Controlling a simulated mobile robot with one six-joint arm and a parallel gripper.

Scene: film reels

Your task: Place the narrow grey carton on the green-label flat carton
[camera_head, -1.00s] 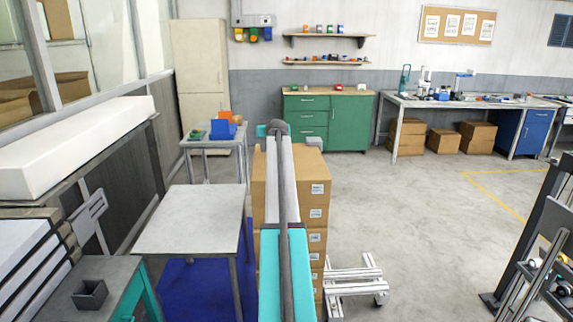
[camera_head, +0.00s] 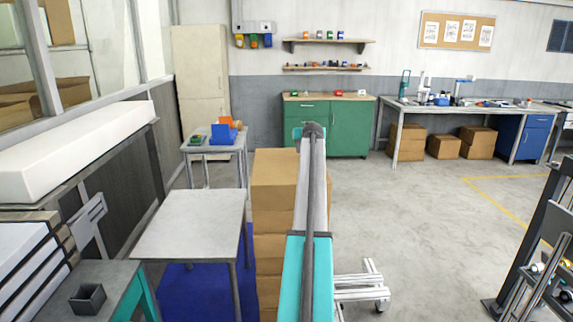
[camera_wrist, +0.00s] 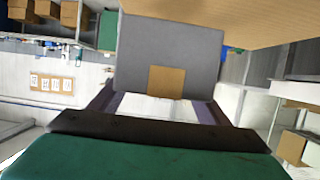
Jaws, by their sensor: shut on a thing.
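The narrow grey carton (camera_wrist: 172,50) with a square tan patch fills the upper middle of the wrist view. My gripper (camera_wrist: 160,100) is shut on it, with one dark finger at each side of its near end. A pale surface shows between the fingers. In the head view my arm hides the gripper and the grey carton. I cannot pick out the green-label flat carton in either view.
A tall stack of brown cartons (camera_head: 274,182) stands left of my arm. A large tan surface (camera_wrist: 235,18) lies close beside the grey carton. A bare grey table (camera_head: 190,222) is on the left; a small table with blue and orange bins (camera_head: 222,134) stands behind.

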